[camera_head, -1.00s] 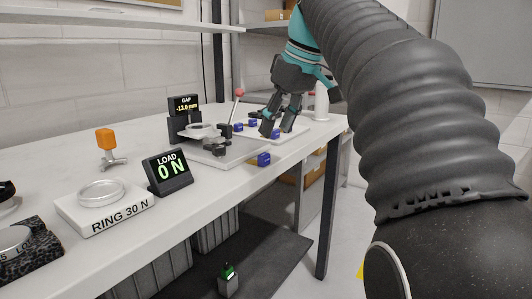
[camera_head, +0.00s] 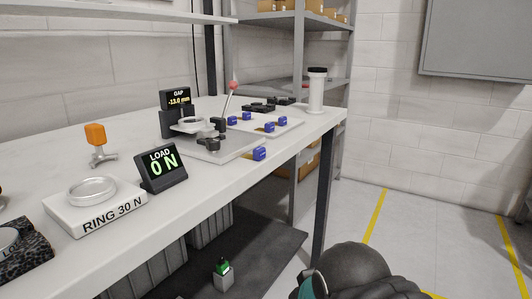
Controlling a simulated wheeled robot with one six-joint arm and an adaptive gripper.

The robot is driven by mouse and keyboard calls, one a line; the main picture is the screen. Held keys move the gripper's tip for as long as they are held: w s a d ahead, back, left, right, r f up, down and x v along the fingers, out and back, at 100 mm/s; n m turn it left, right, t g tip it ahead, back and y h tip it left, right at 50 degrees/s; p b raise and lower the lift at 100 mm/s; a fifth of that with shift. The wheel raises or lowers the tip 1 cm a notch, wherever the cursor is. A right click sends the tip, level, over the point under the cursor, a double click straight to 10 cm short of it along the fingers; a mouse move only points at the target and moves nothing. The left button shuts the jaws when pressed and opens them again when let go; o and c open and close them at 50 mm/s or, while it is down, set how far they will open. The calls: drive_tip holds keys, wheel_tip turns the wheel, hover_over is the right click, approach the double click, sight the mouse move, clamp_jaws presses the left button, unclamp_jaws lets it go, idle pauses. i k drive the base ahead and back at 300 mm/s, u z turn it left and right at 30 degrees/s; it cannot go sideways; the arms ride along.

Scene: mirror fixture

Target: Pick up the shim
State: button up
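No part is labelled as a shim, and I cannot tell for certain which thing it is. Small blue blocks sit on a pale tray (camera_head: 291,128) on the bench; one of them (camera_head: 269,127) is near the tray's front. Another blue block (camera_head: 259,153) is apart from these, at the bench's front edge beside the grey fixture plate (camera_head: 222,149). My gripper is out of view. Only dark and teal parts of my arm show at the bottom right, below the bench top, so what the gripper holds is hidden.
The fixture has a red-knobbed lever (camera_head: 233,86) and a GAP display (camera_head: 175,98) reading -13.0 mm. A LOAD display (camera_head: 163,168) reads 0 N. A ring block (camera_head: 93,204) stands left. A white dark-capped bottle (camera_head: 316,91) stands at the far right end. Floor to the right is clear.

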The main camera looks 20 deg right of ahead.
sight(258, 154)
drive_tip(key=z, duration=1.35)
drive_tip(key=k, duration=0.8)
drive_tip(key=u, duration=0.95)
drive_tip(key=i, duration=0.5)
drive_tip(key=u, duration=0.05)
